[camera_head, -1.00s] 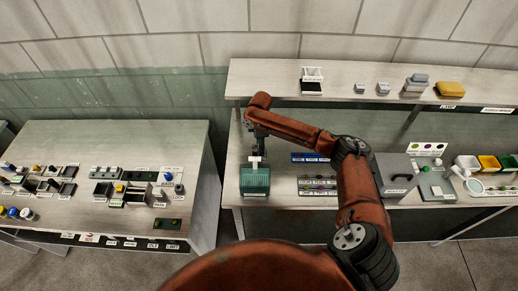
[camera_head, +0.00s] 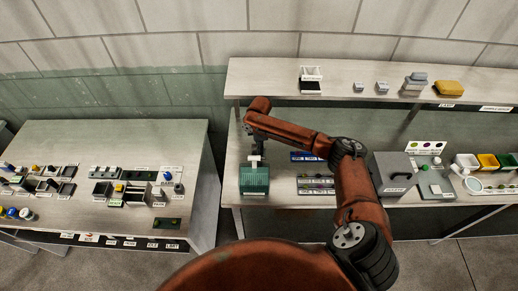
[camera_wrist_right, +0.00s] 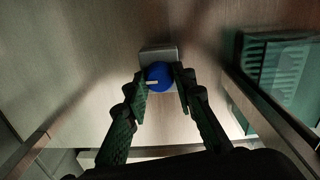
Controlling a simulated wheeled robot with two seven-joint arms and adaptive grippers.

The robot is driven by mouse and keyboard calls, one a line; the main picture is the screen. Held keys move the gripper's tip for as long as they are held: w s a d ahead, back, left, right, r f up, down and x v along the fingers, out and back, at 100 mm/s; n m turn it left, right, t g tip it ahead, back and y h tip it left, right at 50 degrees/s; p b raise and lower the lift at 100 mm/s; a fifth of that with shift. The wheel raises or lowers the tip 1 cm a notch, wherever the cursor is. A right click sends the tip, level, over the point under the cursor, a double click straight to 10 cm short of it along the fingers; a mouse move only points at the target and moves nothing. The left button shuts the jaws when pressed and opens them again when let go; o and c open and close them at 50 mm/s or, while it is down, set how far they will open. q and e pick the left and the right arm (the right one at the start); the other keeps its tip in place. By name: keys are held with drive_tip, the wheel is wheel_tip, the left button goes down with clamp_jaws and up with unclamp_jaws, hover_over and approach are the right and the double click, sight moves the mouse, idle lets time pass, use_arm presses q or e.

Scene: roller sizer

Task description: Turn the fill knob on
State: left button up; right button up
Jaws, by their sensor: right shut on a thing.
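The knob (camera_wrist_right: 159,76) is blue and round, with a white mark on its left side in the right wrist view. It sits on a small grey block (camera_wrist_right: 158,52). The two dark fingers of my right gripper (camera_wrist_right: 160,82) stand on either side of the knob and are shut on it. In the head view my right gripper (camera_head: 256,150) is above the left part of the right-hand bench, just behind the green ribbed box (camera_head: 254,181). The knob is hidden or too small to make out there. My left gripper is not in view.
The green box is close on the right in the wrist view (camera_wrist_right: 275,75). A grey box (camera_head: 394,173) and coloured bins (camera_head: 488,162) stand further right on the bench. A shelf (camera_head: 345,78) runs behind. Another bench (camera_head: 110,140) with small controls stands left.

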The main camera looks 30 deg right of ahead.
clamp_jaws()
drive_tip(key=shift+r+m+p, duration=0.15)
drive_tip(key=shift+m+p, duration=0.15)
drive_tip(key=shift+p, duration=0.4)
drive_tip(key=m+p, duration=0.7)
drive_tip(key=p, duration=0.2)
drive_tip(key=shift+w+a+r+p, duration=0.1)
drive_tip(key=shift+a+p, duration=0.05)
drive_tip(key=shift+p, duration=0.15)
drive_tip(key=m+p, duration=0.2)
drive_tip(key=m, duration=0.1)
drive_tip(key=shift+p, duration=0.3)
drive_tip(key=shift+w+m+p, duration=0.15)
drive_tip(key=shift+m+p, duration=0.55)
drive_tip(key=shift+m, duration=0.6)
drive_tip(key=o, duration=0.9)
unclamp_jaws()
drive_tip(key=shift+f, duration=0.2)
